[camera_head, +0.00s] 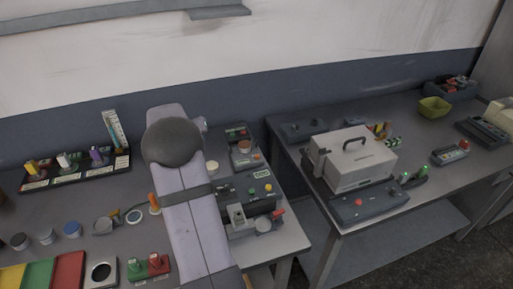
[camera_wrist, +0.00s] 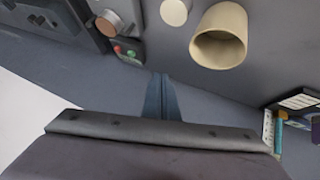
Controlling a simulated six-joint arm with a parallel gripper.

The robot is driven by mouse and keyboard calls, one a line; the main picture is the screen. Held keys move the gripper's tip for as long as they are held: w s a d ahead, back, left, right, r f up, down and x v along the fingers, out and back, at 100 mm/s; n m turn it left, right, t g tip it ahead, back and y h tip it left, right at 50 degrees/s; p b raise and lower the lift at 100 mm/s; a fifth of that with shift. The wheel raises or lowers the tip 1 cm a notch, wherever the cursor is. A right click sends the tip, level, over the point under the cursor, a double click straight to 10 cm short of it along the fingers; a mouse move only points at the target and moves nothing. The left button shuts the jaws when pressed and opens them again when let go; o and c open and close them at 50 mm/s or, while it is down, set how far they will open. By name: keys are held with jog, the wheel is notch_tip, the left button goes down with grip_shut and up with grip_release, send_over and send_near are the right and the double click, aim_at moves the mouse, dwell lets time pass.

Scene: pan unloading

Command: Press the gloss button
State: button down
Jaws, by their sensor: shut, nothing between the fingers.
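I cannot read which button is the gloss one. In the head view, a dark control box (camera_head: 262,190) with green and yellow buttons and a pale label stands just right of my arm. Behind it is another dark box (camera_head: 243,153) with an orange-red top part. In the wrist view, a small dark box (camera_wrist: 125,52) carries a red and a green button, left of and beyond my fingertips. My gripper (camera_wrist: 162,76) is shut and empty, apart from these buttons. In the head view my arm hides the gripper.
A beige cup (camera_wrist: 219,36) lies ahead and right of my gripper in the wrist view. In the head view, a rack with coloured handles (camera_head: 75,171) and several small jars stand left of my arm. A pale lidded machine (camera_head: 352,160) stands on the right table.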

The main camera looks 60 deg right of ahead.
jog(key=s+d+r+g+p, duration=0.1)
jog(key=s+d+p, duration=0.1)
jog(key=s+d, duration=0.3)
jog(key=s+d+r+g+p, duration=0.1)
jog(key=s+d, duration=0.4)
jog(key=s, duration=0.7)
jog(key=shift+g+h+p, duration=0.3)
jog(key=shift+g+p, duration=0.4)
jog(key=shift+p, duration=0.55)
jog(key=b, duration=0.4)
send_over(257, 156)
jog(key=a, duration=0.1)
notch_tip(257, 156, down, 7)
jog(key=shift+w+r, duration=0.1)
jog(key=shift+r, duration=0.1)
notch_tip(257, 156, down, 2)
jog(key=shift+b, duration=1.25)
jog(key=shift+f+b, duration=0.95)
jog(key=shift+b, duration=0.65)
jog(key=shift+r+p, duration=0.5)
jog(key=shift+r, duration=0.45)
